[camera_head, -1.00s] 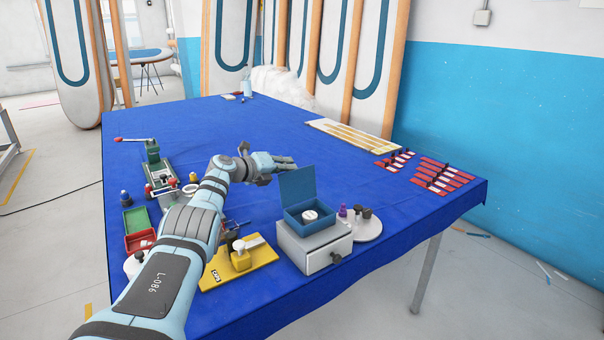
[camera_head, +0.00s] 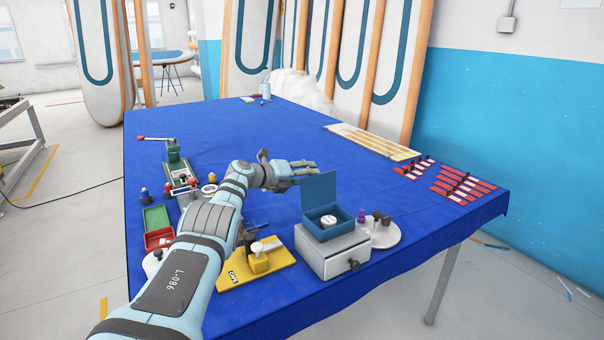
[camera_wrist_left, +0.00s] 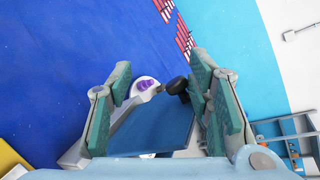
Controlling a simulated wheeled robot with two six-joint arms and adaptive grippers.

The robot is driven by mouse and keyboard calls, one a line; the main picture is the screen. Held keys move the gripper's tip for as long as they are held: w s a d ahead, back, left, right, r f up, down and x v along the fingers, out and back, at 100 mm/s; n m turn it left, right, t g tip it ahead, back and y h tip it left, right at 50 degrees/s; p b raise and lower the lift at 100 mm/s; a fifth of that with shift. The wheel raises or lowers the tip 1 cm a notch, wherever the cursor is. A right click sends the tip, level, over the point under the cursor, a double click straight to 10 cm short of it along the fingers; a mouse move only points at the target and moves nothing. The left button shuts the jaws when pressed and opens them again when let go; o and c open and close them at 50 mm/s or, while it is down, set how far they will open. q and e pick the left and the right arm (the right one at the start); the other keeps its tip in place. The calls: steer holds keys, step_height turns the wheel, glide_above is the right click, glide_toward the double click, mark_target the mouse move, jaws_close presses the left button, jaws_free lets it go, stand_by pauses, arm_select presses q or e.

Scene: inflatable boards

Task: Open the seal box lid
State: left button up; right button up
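The seal box (camera_head: 343,229) is a small teal-blue open-topped box standing on a grey drawer unit. Its lid (camera_head: 320,198) stands up roughly vertical at the box's far left side, so the box is open. A round white-topped item (camera_head: 328,221) sits inside. My left gripper (camera_head: 306,168) is just behind and above the lid's top edge; contact cannot be told. In the left wrist view, its green-padded fingers (camera_wrist_left: 160,78) are spread with nothing held, and the lid's blue panel (camera_wrist_left: 152,128) shows below and between them. My right gripper is not in view.
A round white stand (camera_head: 388,236) with dark-knobbed stamps and a purple bottle (camera_head: 361,215) are right of the box. A yellow plate fixture (camera_head: 283,262) is to its left. Red cards (camera_head: 462,184) lie at the right table edge. The blue table's (camera_head: 240,130) far middle is clear.

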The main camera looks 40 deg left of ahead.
arm_select(q)
steer(key=shift+w+d+f, duration=0.2)
steer(key=shift+f, duration=0.05)
steer(key=shift+a, duration=0.1)
stand_by(0.3)
steer(key=shift+a, duration=0.1)
steer(key=v, duration=1.2)
steer(key=shift+r, duration=0.25)
steer(key=shift+w, duration=0.15)
steer(key=shift+c, duration=0.4)
